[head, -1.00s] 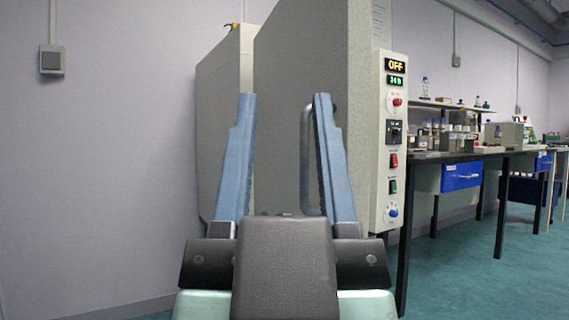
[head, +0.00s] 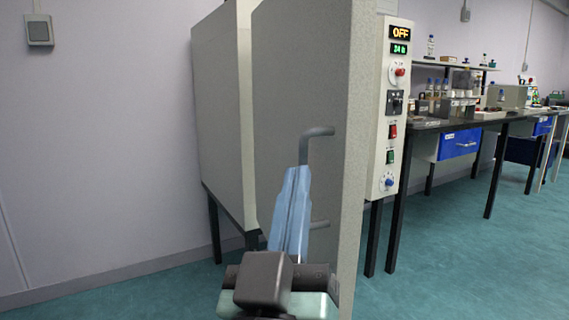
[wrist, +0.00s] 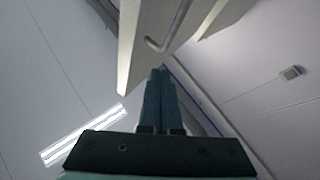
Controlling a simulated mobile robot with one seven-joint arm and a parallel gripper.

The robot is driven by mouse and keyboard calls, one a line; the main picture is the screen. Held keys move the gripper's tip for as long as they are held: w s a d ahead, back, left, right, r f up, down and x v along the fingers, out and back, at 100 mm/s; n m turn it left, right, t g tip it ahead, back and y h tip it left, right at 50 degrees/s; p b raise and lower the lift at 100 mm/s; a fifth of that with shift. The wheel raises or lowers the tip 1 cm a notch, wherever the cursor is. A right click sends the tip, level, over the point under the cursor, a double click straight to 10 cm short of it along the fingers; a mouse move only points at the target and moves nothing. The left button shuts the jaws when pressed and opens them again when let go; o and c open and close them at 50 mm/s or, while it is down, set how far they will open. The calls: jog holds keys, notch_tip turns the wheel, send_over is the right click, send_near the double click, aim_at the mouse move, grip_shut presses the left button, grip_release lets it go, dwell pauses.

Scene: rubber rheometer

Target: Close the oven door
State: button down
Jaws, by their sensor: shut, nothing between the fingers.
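The oven door (head: 300,70) is a tall grey panel standing ajar from the pale oven body (head: 215,110). Its grey bar handle (head: 318,132) is on the face toward me. My gripper (head: 299,172) is shut and empty, with its blue fingers pointing up in front of the door face, overlapping the handle's middle. In the wrist view the shut fingers (wrist: 160,72) lie just below the door (wrist: 140,40) and its handle (wrist: 172,30). I cannot tell whether the fingers touch the door or handle.
A control panel (head: 393,110) reading OFF is on the oven's right. A dark bench (head: 470,122) with bottles and a blue drawer (head: 459,143) runs along the right. A wall switch (head: 39,30) is at the left. Teal floor is clear at the front left and right.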

jog(key=s+a+f+n+g+y+p, duration=0.2)
jog(key=s+a+f+n+g+p, duration=0.35)
jog(key=n+p, duration=1.65)
jog(key=w+d+f+m+p, duration=0.1)
jog(key=w+d+m+p, duration=0.3)
jog(key=w+p, duration=0.5)
jog(key=shift+w+d+f+m, duration=0.2)
jog(key=shift+w+d+m, duration=0.05)
jog(key=shift+w+m, duration=1.1)
jog(key=shift+g, duration=0.25)
